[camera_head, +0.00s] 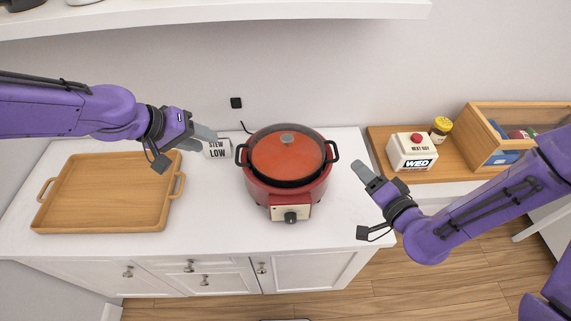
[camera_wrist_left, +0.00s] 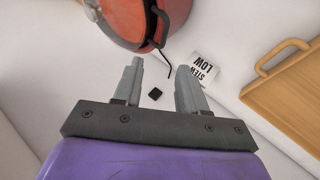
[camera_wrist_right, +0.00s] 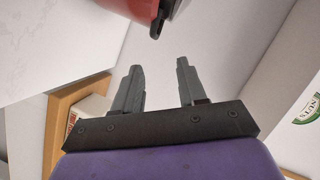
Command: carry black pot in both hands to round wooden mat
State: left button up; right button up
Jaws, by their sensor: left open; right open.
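A black pot (camera_head: 287,183) with dark side handles sits in a red cooker (camera_head: 252,193) on the white counter. A lid (camera_head: 287,139) with a grey knob covers it, and orange shows in its middle. My left gripper (camera_head: 212,140) is open and empty, left of the pot's left handle (camera_head: 241,155), apart from it. A dark handle also shows in the left wrist view (camera_wrist_left: 162,26). My right gripper (camera_head: 361,168) is open and empty, right of the right handle (camera_head: 332,151), apart from it. A handle shows in the right wrist view (camera_wrist_right: 160,20). No round wooden mat is visible.
A rectangular wooden tray (camera_head: 105,190) lies on the counter at left. A "STEW LOW" card (camera_head: 217,149) stands behind my left gripper. At right, a wooden board (camera_head: 385,150) holds a box with a red button (camera_head: 411,151), a yellow-lidded jar (camera_head: 440,128) and a wooden crate (camera_head: 486,128).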

pick_arm(q)
jog(key=x, duration=1.1)
jog(key=shift+w+a+f, duration=0.2)
jog(key=shift+f, duration=0.25)
pick_arm(e)
jog(key=f+x, duration=0.1)
jog(key=x, duration=1)
pick_arm(q)
jog(key=shift+c, duration=0.3)
pick_arm(e)
jog(key=shift+c, duration=0.3)
pick_arm(q)
grip_shut()
pick_arm(e)
grip_shut()
